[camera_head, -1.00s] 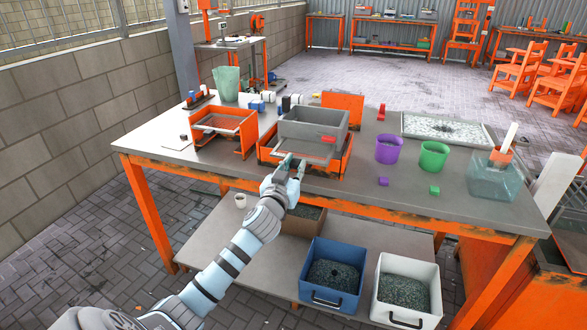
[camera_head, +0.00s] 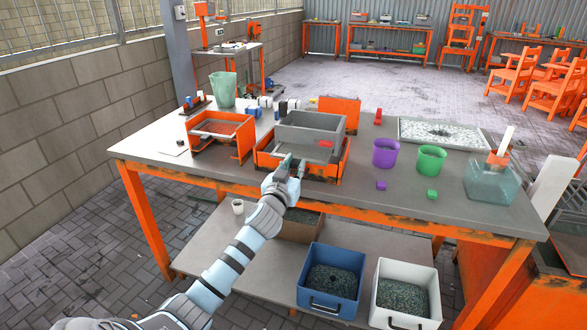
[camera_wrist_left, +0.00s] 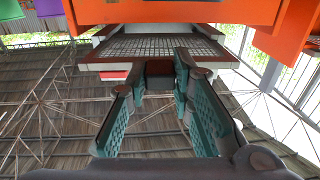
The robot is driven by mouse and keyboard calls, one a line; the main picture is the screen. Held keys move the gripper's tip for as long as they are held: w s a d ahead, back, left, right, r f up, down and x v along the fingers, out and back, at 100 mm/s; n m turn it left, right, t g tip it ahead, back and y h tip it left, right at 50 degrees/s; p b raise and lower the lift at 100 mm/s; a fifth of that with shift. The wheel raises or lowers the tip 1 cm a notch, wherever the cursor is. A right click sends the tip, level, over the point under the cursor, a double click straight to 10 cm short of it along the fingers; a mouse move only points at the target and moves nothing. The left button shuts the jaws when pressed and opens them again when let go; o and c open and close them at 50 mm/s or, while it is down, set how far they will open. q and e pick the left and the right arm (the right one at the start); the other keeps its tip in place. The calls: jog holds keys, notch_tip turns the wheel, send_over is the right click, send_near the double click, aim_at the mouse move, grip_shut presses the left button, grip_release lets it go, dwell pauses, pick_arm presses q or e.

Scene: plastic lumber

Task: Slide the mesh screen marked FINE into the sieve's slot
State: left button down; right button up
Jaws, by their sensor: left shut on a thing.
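The sieve is a grey box (camera_head: 310,128) on an orange base (camera_head: 330,172) at the middle of the workbench. A pale-framed mesh screen (camera_head: 308,153) shows at its front, partly under the grey box. In the left wrist view the mesh screen (camera_wrist_left: 150,46) fills the upper middle, its grid visible. My left gripper (camera_head: 291,168) is at the screen's front edge, shut on it; in the wrist view its teal fingers (camera_wrist_left: 160,85) close around a dark tab. No FINE marking is legible. How far the screen sits inside the slot is hidden. My right gripper is out of view.
An orange rack (camera_head: 242,140) with another framed panel stands left of the sieve. Purple (camera_head: 386,153) and green (camera_head: 431,158) cups, two small cubes and a clear container (camera_head: 490,182) are to the right. Bins (camera_head: 331,280) sit on the lower shelf.

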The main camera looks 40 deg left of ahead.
aim_at(302, 152)
pick_arm(q)
jog(key=shift+b+x, duration=0.55)
jog(key=shift+x, duration=1.15)
jog(key=shift+b+x, duration=1.05)
jog(key=shift+x, duration=1.25)
jog(key=c, duration=1.3)
grip_release()
jog(key=shift+w+f, duration=0.1)
jog(key=shift+s+d, duration=0.1)
jog(key=shift+s, duration=0.1)
jog(key=v, duration=1.1)
jog(key=shift+s+d, duration=0.2)
jog(key=shift+s, duration=0.15)
jog(key=shift+w, duration=0.1)
jog(key=shift+c, duration=0.7)
